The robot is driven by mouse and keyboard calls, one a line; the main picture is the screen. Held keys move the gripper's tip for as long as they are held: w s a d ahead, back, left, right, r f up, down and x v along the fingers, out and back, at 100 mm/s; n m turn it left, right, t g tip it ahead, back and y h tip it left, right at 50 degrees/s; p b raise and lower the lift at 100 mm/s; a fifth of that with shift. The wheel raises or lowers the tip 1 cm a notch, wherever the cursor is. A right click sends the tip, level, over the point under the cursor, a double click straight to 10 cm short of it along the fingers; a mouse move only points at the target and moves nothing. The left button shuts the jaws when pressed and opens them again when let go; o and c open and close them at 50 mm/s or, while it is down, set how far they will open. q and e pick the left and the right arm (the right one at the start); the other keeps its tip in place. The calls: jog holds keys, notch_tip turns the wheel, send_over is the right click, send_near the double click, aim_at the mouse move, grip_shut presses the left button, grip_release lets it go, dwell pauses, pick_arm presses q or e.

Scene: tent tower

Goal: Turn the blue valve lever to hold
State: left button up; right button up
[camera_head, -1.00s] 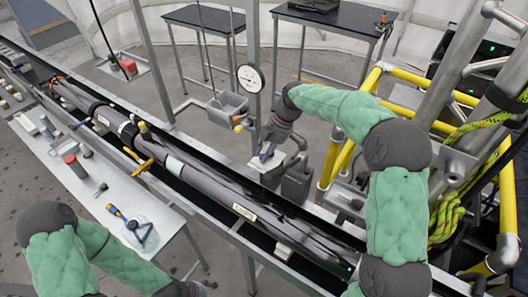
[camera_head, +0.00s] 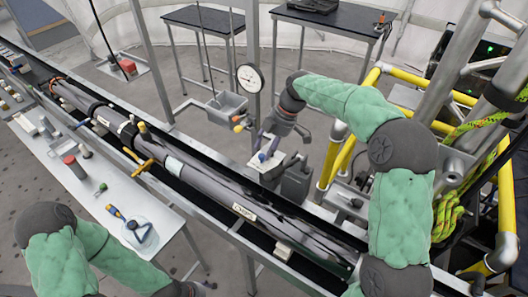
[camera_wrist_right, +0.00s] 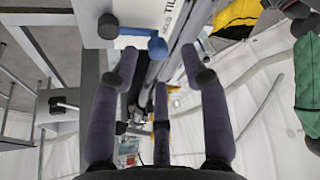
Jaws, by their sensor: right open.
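The blue valve lever (camera_head: 262,156) sits on a small pale box (camera_head: 257,164) beside the long grey tube. In the right wrist view the blue lever (camera_wrist_right: 157,46) ends in a rounded knob, with dark lettering, partly readable as "HOLD", on the pale face (camera_wrist_right: 150,14) near it. My right gripper (camera_head: 264,142) is open and empty just above the lever. In the right wrist view its spread fingers (camera_wrist_right: 164,72) point toward the lever, which appears apart from them. My left gripper (camera_head: 203,285) is low at the bottom edge; its fingers are too small to judge.
A round gauge (camera_head: 250,78) and a grey bin (camera_head: 227,107) stand behind the box. Yellow rails (camera_head: 333,155) rise to its right. A white bench (camera_head: 110,205) with tools lies at left. The long grey tube (camera_head: 205,180) runs diagonally in front.

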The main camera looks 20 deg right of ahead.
jog(key=v, duration=0.8)
jog(key=shift+r, duration=0.35)
jog(key=shift+d, duration=0.1)
